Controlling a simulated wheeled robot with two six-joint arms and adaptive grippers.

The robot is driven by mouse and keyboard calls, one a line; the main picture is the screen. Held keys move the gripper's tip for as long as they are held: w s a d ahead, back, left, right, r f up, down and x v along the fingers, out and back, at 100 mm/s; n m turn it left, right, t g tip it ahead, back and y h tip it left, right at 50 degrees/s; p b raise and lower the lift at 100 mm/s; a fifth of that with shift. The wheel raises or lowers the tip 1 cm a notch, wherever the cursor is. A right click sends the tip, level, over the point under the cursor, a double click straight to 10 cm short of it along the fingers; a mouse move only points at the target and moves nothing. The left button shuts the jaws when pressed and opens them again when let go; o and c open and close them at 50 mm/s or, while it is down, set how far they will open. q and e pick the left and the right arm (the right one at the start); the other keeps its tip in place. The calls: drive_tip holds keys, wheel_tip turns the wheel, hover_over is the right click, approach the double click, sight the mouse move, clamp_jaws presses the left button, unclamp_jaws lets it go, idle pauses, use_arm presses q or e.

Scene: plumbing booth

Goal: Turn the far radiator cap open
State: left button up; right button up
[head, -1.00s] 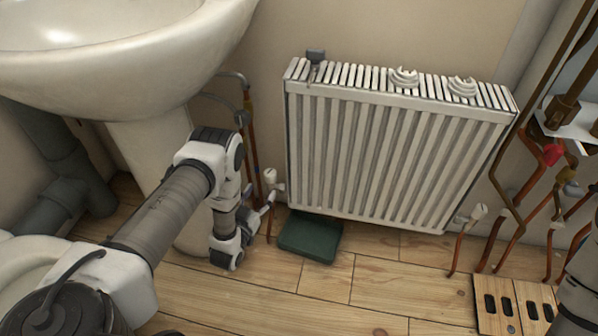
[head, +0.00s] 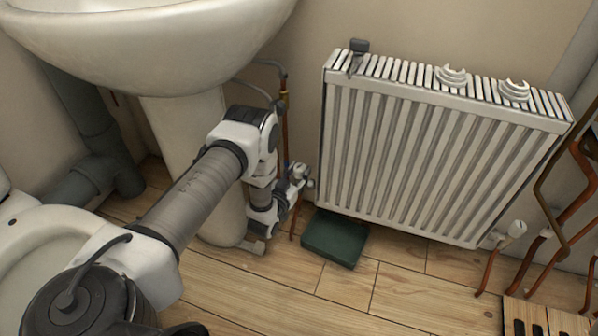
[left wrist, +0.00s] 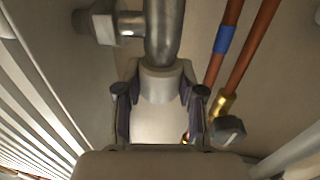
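The white radiator (head: 425,160) stands against the wall. A white cap (left wrist: 160,84) on a grey metal pipe elbow fills the space ahead of the fingers in the left wrist view. My left gripper (left wrist: 159,100) is open, with one finger on each side of the cap's near end; I cannot tell whether they touch it. In the head view my left gripper (head: 297,180) is at the radiator's lower left corner and mostly hides the cap there. Another white cap (head: 516,229) sits at the lower right corner. My right gripper is out of view.
A white sink (head: 150,40) on its pedestal (head: 195,130) is close to my left arm. Copper pipes (left wrist: 225,65) run beside the cap. A dark green box (head: 335,238) lies below the radiator. The wooden floor in front is mostly clear.

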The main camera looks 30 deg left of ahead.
use_arm(q)
drive_tip(key=shift+w+d+n+y, duration=0.15)
drive_tip(key=shift+n+y, duration=0.65)
drive_tip(key=shift+y, duration=0.4)
drive_tip(key=n+g+y, duration=0.2)
drive_tip(key=n+y, duration=0.1)
drive_tip(key=y, duration=0.1)
drive_tip(key=o, duration=1.2)
drive_tip(key=shift+c, duration=0.2)
drive_tip(key=v, duration=1.2)
